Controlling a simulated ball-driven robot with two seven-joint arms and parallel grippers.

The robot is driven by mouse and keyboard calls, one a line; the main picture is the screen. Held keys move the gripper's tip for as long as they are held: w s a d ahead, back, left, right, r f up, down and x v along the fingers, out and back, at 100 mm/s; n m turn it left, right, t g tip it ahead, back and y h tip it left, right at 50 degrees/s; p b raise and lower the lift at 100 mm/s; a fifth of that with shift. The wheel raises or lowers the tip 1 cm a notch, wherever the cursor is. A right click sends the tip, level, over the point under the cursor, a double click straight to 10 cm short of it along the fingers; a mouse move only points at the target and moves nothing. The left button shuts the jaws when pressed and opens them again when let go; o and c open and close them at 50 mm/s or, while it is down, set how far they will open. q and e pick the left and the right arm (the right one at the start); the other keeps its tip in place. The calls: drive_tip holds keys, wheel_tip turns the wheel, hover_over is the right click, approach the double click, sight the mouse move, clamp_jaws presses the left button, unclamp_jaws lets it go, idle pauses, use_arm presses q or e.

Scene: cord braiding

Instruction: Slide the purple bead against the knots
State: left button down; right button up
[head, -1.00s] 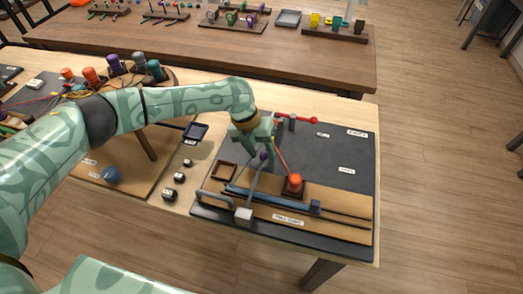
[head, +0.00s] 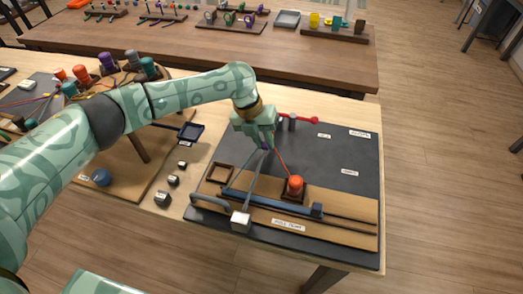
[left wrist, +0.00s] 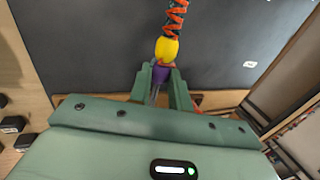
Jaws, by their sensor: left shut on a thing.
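The purple bead (left wrist: 160,74) sits between the fingertips of my left gripper (left wrist: 162,80) in the left wrist view. The fingers are shut on it. A yellow bead (left wrist: 167,49) lies just above the purple one and looks to touch it. The orange-red coiled knots (left wrist: 177,15) start right above the yellow bead. In the head view my left gripper (head: 264,140) is over the dark board, with a bit of the purple bead (head: 265,146) showing below it. Cords run from there down toward the orange bobbin (head: 295,184). My right gripper is not in view.
The board's right side is mostly clear.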

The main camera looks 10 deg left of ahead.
use_arm(q)
drive_tip(key=c, duration=1.3)
unclamp_jaws()
drive_tip(key=shift+o, duration=0.2)
drive_tip(key=shift+r, duration=0.1)
drive_tip(key=p+v, duration=0.4)
drive_tip(key=v, duration=1.2)
drive_tip(key=shift+a, duration=0.15)
